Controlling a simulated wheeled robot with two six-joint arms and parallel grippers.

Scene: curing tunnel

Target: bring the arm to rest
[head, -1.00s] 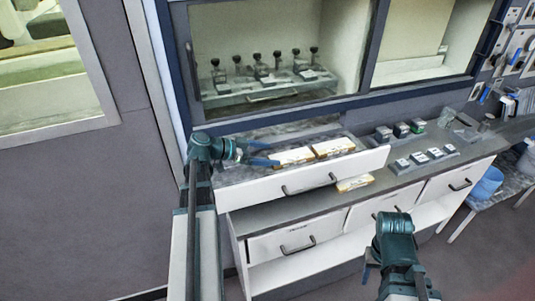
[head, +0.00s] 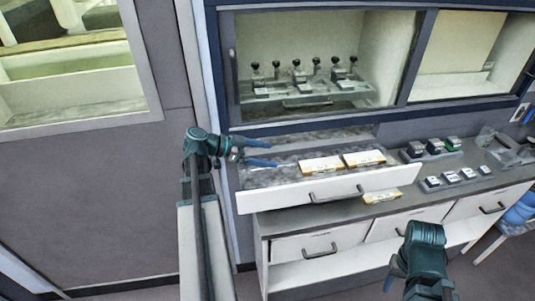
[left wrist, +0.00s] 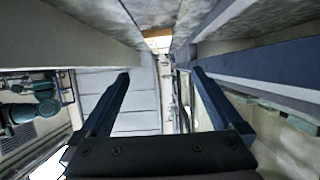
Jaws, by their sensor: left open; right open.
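My left gripper (head: 262,152) is at the left end of the open upper drawer in the head view, its blue fingers apart and empty. The left wrist view shows the same two fingers (left wrist: 160,100) spread, with nothing between them. My right gripper (head: 393,276) hangs low at the right front of the bench, pointing down. Its fingers are partly hidden by its own wrist, and I see nothing held in it.
The drawer (head: 318,196) holds two yellow-white boxes (head: 321,164); another box (head: 381,196) lies on the bench below. Small dark blocks (head: 459,176) stand at the right. A cabinet window (head: 310,60) shows a rack of knobbed pieces. Open floor lies in front.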

